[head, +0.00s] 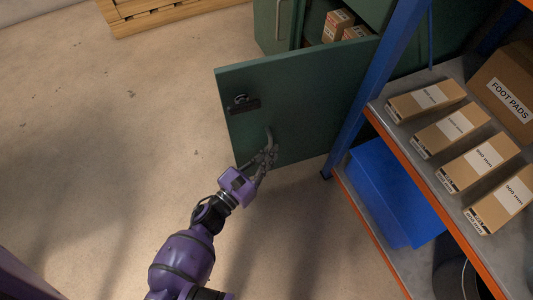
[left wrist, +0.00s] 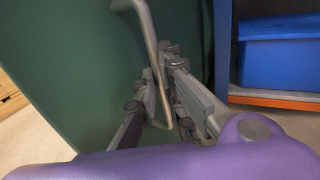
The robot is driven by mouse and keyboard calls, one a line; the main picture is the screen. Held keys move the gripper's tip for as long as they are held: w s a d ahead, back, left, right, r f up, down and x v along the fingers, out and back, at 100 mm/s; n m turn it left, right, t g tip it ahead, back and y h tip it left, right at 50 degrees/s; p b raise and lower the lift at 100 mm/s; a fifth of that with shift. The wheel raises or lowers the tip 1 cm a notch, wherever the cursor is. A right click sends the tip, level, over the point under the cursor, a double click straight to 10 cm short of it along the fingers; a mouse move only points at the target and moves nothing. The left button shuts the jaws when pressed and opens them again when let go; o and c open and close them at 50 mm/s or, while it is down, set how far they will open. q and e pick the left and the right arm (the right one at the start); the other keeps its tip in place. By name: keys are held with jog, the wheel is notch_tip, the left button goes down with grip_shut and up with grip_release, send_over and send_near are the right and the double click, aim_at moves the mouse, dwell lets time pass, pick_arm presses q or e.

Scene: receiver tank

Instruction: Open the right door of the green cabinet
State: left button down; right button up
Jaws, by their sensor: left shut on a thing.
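The green cabinet (head: 272,30) stands at the top of the head view, partly cut off by the frame. Its right door (head: 300,97) stands swung wide open, reaching out from the cabinet beside the blue shelf post. The door carries a dark latch (head: 240,103) and a grey bar handle (head: 269,138). My left gripper (head: 265,158) is shut on the handle's lower part. In the left wrist view the grey handle (left wrist: 149,35) runs down between the fingers (left wrist: 165,95), with the green door (left wrist: 80,70) behind. My right gripper is in neither view.
A blue-and-orange shelf rack (head: 375,115) stands close at the right, with several cartons (head: 463,160) on top and a blue bin (head: 390,195) below. Small boxes (head: 338,24) sit inside the cabinet. A wooden pallet (head: 150,14) lies top left. The floor at left is clear.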

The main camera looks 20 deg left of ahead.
pick_arm(q)
jog(key=shift+w+d+r, duration=0.15)
jog(key=shift+d, duration=0.4)
jog(key=c, duration=1.9)
grip_release()
jog(key=shift+a, duration=0.3)
jog(key=v, duration=1.2)
jog(key=shift+c, duration=0.4)
